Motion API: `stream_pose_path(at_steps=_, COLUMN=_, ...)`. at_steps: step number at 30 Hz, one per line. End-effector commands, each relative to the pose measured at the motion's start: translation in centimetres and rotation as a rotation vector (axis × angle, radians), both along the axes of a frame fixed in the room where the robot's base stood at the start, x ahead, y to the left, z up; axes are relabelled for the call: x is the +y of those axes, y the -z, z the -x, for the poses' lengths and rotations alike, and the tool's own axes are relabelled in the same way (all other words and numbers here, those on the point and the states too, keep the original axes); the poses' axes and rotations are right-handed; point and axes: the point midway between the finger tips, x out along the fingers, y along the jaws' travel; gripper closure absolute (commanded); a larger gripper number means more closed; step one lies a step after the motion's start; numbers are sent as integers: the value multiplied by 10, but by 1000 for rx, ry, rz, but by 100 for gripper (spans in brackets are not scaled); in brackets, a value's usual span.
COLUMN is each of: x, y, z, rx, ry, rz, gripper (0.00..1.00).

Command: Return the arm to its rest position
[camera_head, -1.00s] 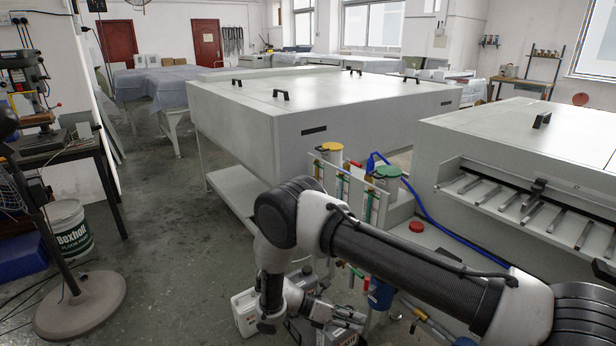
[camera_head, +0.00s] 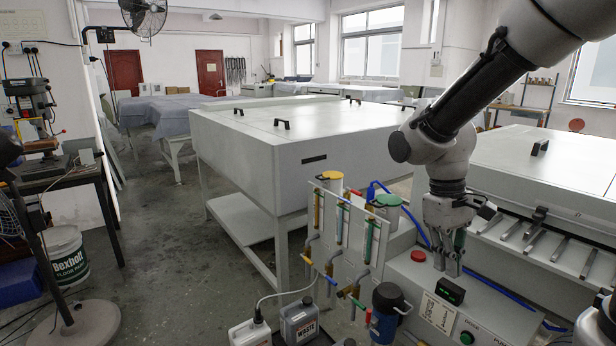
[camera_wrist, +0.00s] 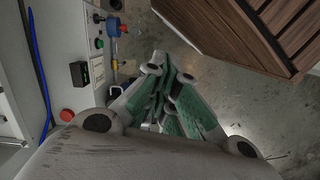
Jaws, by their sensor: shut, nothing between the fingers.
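My gripper (camera_head: 449,268) points down beside the processor's control panel (camera_head: 406,275), in the right half of the head view. Its fingers are shut with nothing between them. My arm reaches down to it from the upper right corner. In the wrist view my gripper (camera_wrist: 172,98) shows its green finger pads, pointing away from the camera towards the floor. Whether the fingers touch the panel cannot be told.
The panel carries a red button (camera_head: 418,256), a small display (camera_head: 450,291) and a green button (camera_head: 467,338). Flow tubes (camera_head: 343,222) and a black-topped blue filter (camera_head: 388,308) stand left. A wood-slatted object (camera_wrist: 245,30) shows in the wrist view. Open floor lies left.

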Motion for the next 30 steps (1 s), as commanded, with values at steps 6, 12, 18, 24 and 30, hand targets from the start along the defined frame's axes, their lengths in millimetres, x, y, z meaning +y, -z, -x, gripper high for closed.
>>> stream_pose_path(at_steps=6, x=-41, y=-48, z=49, rx=-221, ry=177, rz=-108, gripper=100)
stream_pose_path(at_steps=12, x=-71, y=-84, z=80, rx=-426, ry=291, rz=-151, gripper=100)
stream_pose_path(at_steps=18, x=-88, y=-111, z=91, rx=-558, ry=360, rz=-160, gripper=100)
stream_pose_path(at_steps=24, x=-92, y=-111, z=92, rx=-562, ry=380, rz=-154, gripper=100)
stream_pose_path(at_steps=30, x=-92, y=-112, z=92, rx=-562, ry=379, rz=-154, gripper=100)
